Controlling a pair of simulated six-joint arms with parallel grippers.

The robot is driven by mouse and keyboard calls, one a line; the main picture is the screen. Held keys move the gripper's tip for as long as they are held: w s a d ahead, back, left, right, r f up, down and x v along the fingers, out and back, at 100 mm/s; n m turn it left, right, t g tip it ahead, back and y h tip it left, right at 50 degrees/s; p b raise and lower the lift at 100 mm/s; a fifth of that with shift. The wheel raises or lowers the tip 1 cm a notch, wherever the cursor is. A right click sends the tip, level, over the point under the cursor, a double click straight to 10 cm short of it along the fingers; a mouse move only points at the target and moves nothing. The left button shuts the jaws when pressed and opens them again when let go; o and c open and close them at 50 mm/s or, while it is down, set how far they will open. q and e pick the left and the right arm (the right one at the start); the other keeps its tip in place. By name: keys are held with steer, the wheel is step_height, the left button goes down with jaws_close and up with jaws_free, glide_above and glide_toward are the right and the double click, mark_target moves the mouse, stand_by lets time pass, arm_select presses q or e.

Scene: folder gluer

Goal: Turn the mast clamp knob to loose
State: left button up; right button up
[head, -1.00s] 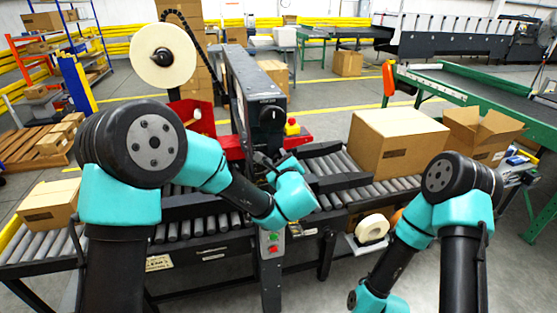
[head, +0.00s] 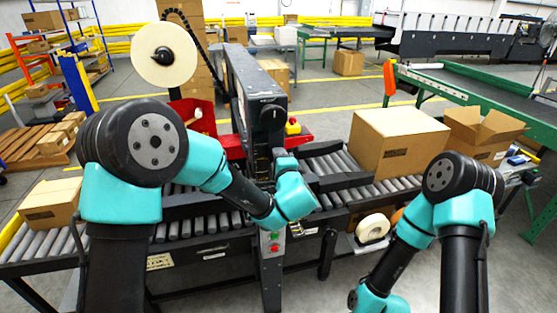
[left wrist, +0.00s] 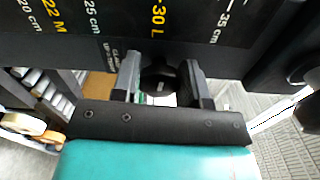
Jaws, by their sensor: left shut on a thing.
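The mast clamp knob (left wrist: 158,82) is a dark round knob with a small light mark, just below the printed scale in the left wrist view. My left gripper (left wrist: 161,68) has one finger on each side of it and is shut on it. In the head view my left wrist (head: 294,196) is at the front of the black mast (head: 262,185), and the arm hides the knob and most of the fingers there. My right arm (head: 450,185) bends down at the lower right, and its gripper is out of the frame.
The black machine head (head: 262,90) with a tape roll (head: 165,56) stands above the roller conveyor (head: 190,228). A closed carton (head: 400,140) and an open carton (head: 485,132) are to the right. A small box (head: 50,203) is at the left. A green and red button panel (head: 273,242) is below my wrist.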

arm_select(q)
steer(key=shift+n, duration=0.6)
steer(key=o, duration=0.9)
steer(key=v, duration=1.7)
steer(key=shift+s+d, duration=0.15)
steer(key=shift+s, duration=0.05)
